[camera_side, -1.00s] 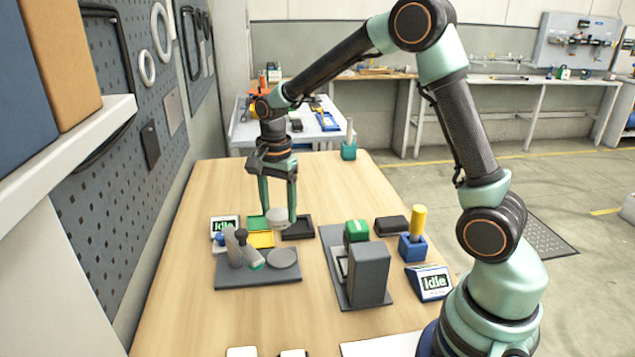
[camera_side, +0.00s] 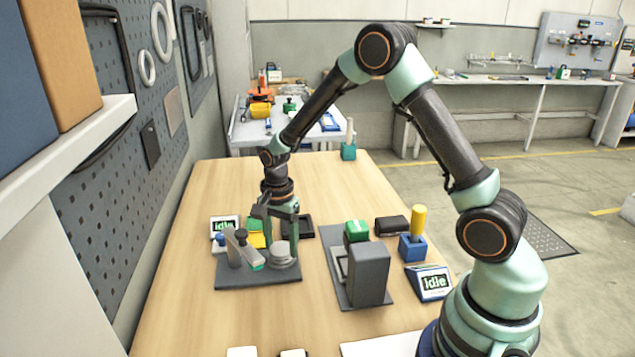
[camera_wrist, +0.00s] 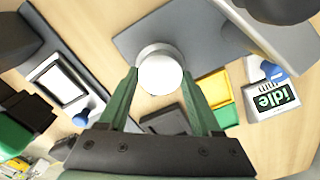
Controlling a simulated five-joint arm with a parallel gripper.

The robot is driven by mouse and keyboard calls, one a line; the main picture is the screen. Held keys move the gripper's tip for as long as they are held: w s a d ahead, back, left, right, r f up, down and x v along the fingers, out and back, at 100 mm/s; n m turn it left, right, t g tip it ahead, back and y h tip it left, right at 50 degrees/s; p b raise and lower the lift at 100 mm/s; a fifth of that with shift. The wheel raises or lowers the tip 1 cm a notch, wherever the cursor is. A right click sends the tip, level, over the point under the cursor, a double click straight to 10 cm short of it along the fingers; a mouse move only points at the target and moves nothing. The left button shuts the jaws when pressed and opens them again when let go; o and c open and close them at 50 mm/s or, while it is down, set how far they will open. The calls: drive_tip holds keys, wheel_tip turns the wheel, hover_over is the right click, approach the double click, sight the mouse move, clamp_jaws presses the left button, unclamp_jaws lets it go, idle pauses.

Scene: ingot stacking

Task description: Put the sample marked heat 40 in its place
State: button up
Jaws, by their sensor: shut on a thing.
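My gripper (camera_side: 282,248) is shut on a round, pale grey sample (camera_side: 280,248), which also shows between the fingertips in the wrist view (camera_wrist: 160,73). No heat number can be read on it. In the side view the sample is over the round grey disc (camera_side: 285,263) on the left grey fixture plate (camera_side: 258,280). I cannot tell whether it touches the disc. A yellow tray (camera_side: 257,240), a green tray (camera_wrist: 226,116) and a black tray (camera_side: 304,231) lie behind the plate. My fingers partly hide this area.
A grey lever-like part (camera_side: 240,248) stands just left of the sample. A display reading "Idle" (camera_side: 225,224) is behind it. A tall grey block (camera_side: 369,273) and a green block (camera_side: 356,231) stand right. A blue holder (camera_side: 412,248) carries a yellow handle.

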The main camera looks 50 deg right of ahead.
sight(282, 248)
drive_tip(key=shift+f, duration=0.1)
drive_tip(key=o, duration=1.5)
wheel_tip(282, 248, up, 12)
drive_tip(key=shift+s+a+r+n+t, duration=0.5)
drive_tip(key=shift+s+r+n+t, duration=0.45)
drive_tip(key=shift+s+r+n, duration=1.15)
drive_tip(key=shift+s+a+r+n+t, duration=0.55)
drive_tip(key=shift+s+r+n+t, duration=0.5)
drive_tip(key=shift+s+n, duration=1.95)
drive_tip(key=shift+s+a+r+n+t, duration=0.5)
drive_tip(key=shift+s+r+n+t, duration=0.3)
drive_tip(key=shift+s+r+n, duration=1.4)
drive_tip(key=shift+f+n, duration=0.35)
drive_tip(key=shift+n, duration=0.25)
